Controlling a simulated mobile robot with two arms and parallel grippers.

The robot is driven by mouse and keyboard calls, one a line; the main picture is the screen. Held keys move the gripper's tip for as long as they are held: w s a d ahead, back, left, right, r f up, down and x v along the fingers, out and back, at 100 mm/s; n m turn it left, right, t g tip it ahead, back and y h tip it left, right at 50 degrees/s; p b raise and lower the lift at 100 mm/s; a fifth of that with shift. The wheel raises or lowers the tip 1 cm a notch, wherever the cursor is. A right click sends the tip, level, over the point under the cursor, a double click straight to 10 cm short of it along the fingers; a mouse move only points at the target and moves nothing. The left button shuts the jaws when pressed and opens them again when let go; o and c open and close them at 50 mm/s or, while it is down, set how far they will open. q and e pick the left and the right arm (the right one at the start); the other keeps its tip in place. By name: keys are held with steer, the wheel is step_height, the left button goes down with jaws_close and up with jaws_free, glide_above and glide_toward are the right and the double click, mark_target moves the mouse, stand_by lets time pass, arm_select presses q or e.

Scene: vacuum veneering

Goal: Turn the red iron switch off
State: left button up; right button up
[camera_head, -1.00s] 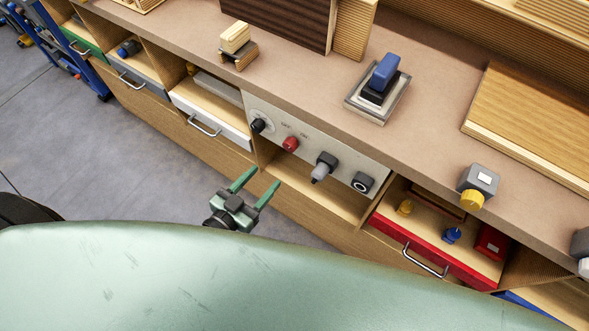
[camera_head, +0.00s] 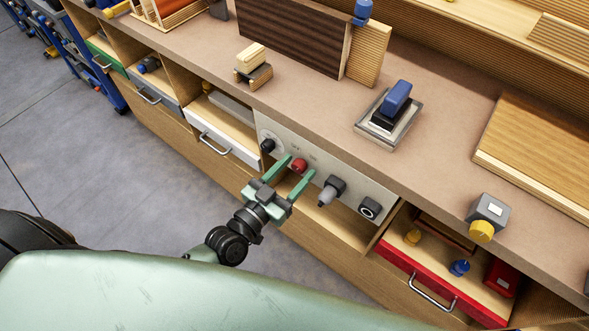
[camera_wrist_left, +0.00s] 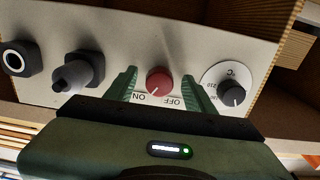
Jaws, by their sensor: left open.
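The red iron switch (camera_head: 299,166) is a round red knob on a pale control panel (camera_head: 352,188) under the bench top. It also shows in the left wrist view (camera_wrist_left: 158,82), with ON and OFF printed beside it and a white mark on the knob by the ON side. My left gripper (camera_head: 295,166) is open, with one green finger on each side of the knob. In the left wrist view the fingers (camera_wrist_left: 160,85) flank the knob with gaps; I cannot tell how near their tips are to the panel. My right gripper is not in view.
A black temperature knob (camera_head: 268,146) sits left of the switch; a grey plug (camera_head: 328,193) and a round black socket (camera_head: 369,208) sit right of it. An iron with a blue handle (camera_head: 397,98) rests on the bench. An open red drawer (camera_head: 447,287) juts out at lower right.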

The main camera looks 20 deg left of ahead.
arm_select(q)
jaws_close()
steer(key=n, duration=0.2)
steer(key=shift+n+p, duration=0.4)
steer(key=n, duration=0.2)
steer(key=shift+n, duration=0.4)
steer(key=n, duration=0.3)
steer(key=shift+s, duration=0.1)
steer(key=shift+n, duration=1.7)
